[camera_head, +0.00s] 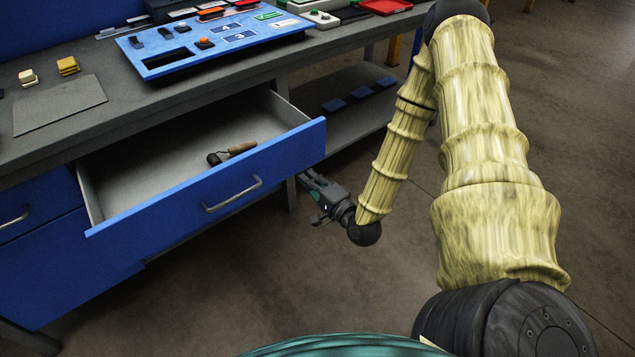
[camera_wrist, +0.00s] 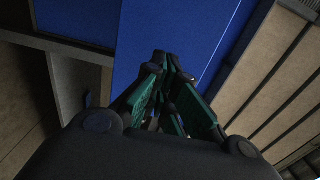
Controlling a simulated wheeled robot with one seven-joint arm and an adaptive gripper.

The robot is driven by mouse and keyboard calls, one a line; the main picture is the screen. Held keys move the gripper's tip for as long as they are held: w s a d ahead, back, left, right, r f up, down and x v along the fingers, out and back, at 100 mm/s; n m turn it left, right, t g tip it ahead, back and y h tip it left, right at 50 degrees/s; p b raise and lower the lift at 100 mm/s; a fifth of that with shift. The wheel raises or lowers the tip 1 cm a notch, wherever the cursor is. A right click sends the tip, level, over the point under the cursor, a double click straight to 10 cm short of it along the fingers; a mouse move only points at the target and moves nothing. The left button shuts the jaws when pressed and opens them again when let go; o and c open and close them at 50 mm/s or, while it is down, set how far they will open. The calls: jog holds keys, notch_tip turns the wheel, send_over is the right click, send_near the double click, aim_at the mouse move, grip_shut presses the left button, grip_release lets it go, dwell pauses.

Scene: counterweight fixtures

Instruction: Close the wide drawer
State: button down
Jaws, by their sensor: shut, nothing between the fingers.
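The wide drawer (camera_head: 225,180) stands pulled out under the workbench in the head view. It has a blue front with a metal bar handle (camera_head: 232,195). A dark tool with a wooden handle (camera_head: 232,154) lies inside it. My gripper (camera_head: 306,179) is shut and empty at the right end of the drawer front, low beside it. Its tips are close to the blue panel, and I cannot tell whether they touch. In the wrist view my gripper (camera_wrist: 165,62) points at a blue surface (camera_wrist: 185,30), which looks like the drawer front.
Another blue drawer with a handle (camera_head: 15,217) is at the left. A lower shelf (camera_head: 345,120) lies behind my gripper. The floor in front is clear.

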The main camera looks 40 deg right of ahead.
aim_at(289, 160)
jog(key=shift+w+a, duration=0.15)
jog(key=shift+w, duration=3.4)
